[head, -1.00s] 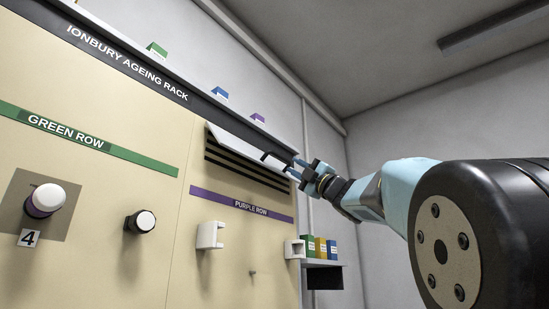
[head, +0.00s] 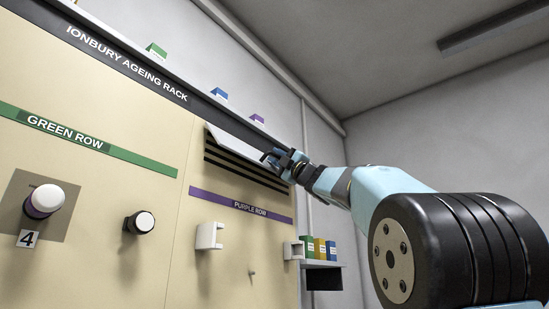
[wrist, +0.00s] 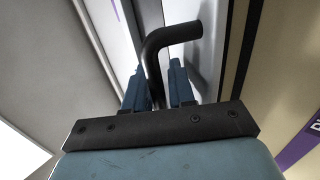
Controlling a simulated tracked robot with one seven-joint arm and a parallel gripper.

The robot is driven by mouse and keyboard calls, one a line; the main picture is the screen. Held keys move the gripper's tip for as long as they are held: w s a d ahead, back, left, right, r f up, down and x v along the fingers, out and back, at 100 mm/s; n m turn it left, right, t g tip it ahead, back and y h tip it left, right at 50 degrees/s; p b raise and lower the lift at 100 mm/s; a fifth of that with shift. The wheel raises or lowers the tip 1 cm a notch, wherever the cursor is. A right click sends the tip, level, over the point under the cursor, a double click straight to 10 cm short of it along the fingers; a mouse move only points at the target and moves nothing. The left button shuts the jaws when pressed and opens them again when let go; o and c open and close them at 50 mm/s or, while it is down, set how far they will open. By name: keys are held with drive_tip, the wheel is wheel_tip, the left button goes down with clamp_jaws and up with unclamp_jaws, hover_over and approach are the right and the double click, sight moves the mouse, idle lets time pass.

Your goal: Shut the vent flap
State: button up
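The vent flap (head: 234,138) is a pale panel above dark slats at the upper right of the rack in the head view. It stands tilted outward, and the slats below it show uncovered. Its dark bent handle (wrist: 172,35) shows in the wrist view and runs down between my two blue fingers. My gripper (head: 272,157) is at the right end of the flap, and its fingers (wrist: 160,85) sit close on both sides of the handle, shut on it. The finger pads' contact with the bar is partly hidden.
Below the slats are a purple label strip (head: 242,206), a white bracket (head: 209,236) and a small peg (head: 251,272). A shelf with small boxes (head: 320,248) stands at the right. A black knob (head: 140,222) and a white knob (head: 45,200) are further left.

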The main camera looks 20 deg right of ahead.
clamp_jaws()
